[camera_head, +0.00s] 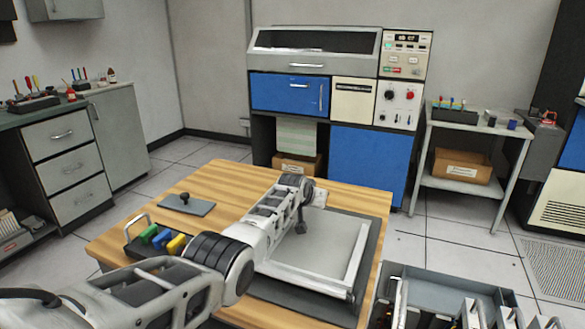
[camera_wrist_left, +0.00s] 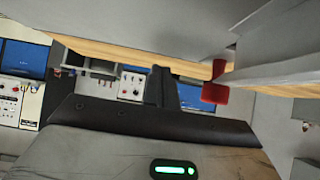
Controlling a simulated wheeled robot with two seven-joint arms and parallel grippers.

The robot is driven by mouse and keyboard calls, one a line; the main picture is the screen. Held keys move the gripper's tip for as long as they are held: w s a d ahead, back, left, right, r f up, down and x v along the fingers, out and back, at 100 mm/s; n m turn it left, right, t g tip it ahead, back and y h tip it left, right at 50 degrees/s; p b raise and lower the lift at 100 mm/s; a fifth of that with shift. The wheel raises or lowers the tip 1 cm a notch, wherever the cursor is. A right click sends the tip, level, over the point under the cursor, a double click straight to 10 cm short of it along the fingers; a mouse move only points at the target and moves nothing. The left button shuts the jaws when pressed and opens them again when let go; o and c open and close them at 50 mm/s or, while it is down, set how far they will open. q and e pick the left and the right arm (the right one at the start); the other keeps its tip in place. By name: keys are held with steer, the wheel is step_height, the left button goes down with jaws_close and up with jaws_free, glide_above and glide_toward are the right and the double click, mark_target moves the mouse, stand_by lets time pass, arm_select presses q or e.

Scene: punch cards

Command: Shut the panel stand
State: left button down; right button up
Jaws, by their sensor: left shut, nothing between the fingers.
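The panel stand (camera_head: 338,238) lies on the wooden table, with a flat grey panel face and a pale raised rail along its right side. My left arm crosses in front of its left part. My left gripper (camera_head: 301,226) is at the far left part of the stand, partly hidden by my wrist. In the left wrist view its dark fingers (camera_wrist_left: 162,84) are shut and empty. I cannot tell whether the fingers touch the stand. My right gripper is not in view.
The table (camera_head: 135,232) holds a dark plate with a knob (camera_head: 186,204) and a tray with blue, green and yellow handles (camera_head: 160,238). Cabinets and a blue-fronted machine (camera_head: 367,165) are behind.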

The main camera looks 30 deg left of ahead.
arm_select(q)
step_height(320, 180, up, 4)
steer(key=shift+f+p, duration=0.2)
steer(key=shift+p, duration=0.65)
steer(key=shift+s, duration=0.3)
steer(key=a+p+v, duration=0.1)
steer(key=p+v, duration=0.1)
steer(key=v, duration=0.6)
steer(key=shift+d+r+p, duration=0.3)
steer(key=shift+d+r, duration=0.15)
steer(key=shift+r, duration=0.1)
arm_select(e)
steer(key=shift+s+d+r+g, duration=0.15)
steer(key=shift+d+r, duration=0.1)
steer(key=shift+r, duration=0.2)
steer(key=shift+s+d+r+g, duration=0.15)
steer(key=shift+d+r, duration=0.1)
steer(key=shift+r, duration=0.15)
arm_select(q)
steer(key=shift+s, duration=0.15)
